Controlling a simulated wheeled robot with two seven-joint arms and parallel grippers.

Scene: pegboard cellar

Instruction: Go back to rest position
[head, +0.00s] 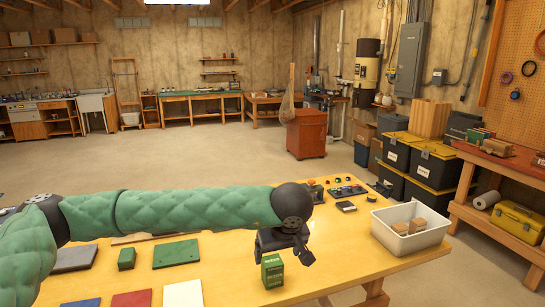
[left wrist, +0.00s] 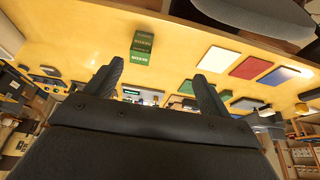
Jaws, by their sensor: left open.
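My left gripper (head: 285,252) hangs above the wooden table at the end of the green-sleeved arm, which reaches across from the left. It is open, with nothing between its fingers. A small green box (head: 272,271) with white lettering stands upright on the table just below and in front of it in the head view. In the left wrist view the two spread fingers (left wrist: 158,70) show, and the green box (left wrist: 142,48) stands apart beyond their tips. My right gripper is not in view.
The yellow table (head: 330,265) holds a white bin (head: 410,229) with cardboard boxes at the right. Flat green (head: 176,253), red (head: 132,299) and white (head: 183,294) pieces lie at the left. Small items lie behind the gripper. Black crates (head: 432,162) and a workbench stand beyond at the right.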

